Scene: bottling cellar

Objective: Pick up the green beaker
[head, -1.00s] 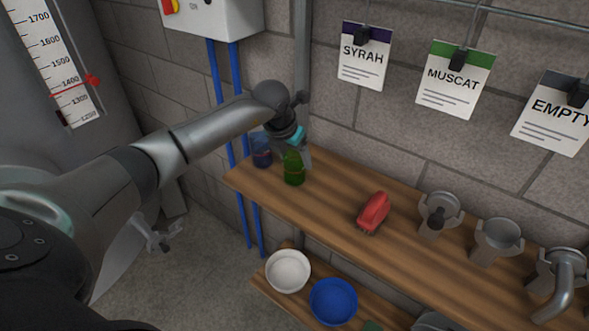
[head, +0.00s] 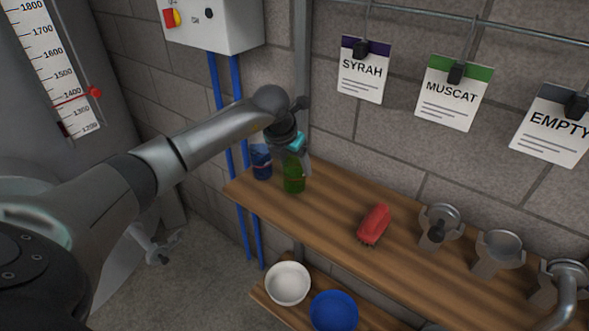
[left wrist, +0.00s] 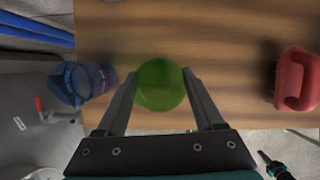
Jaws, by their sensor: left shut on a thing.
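The green beaker (head: 293,175) is at the left end of the wooden shelf, upright. My left gripper (head: 296,161) comes down on it from above. In the left wrist view the beaker (left wrist: 160,86) sits between the two fingers of my left gripper (left wrist: 160,76), which are shut on its sides. The beaker's base is at or just above the board; I cannot tell which. My arm hides part of its top in the head view. My right gripper is not in view.
A blue beaker (head: 261,163) stands close on the left. A red brush (head: 374,224) lies to the right, then several grey fittings (head: 440,222). A white bowl (head: 288,284) and a blue bowl (head: 334,310) are below. The stone wall rises behind the shelf (head: 330,215).

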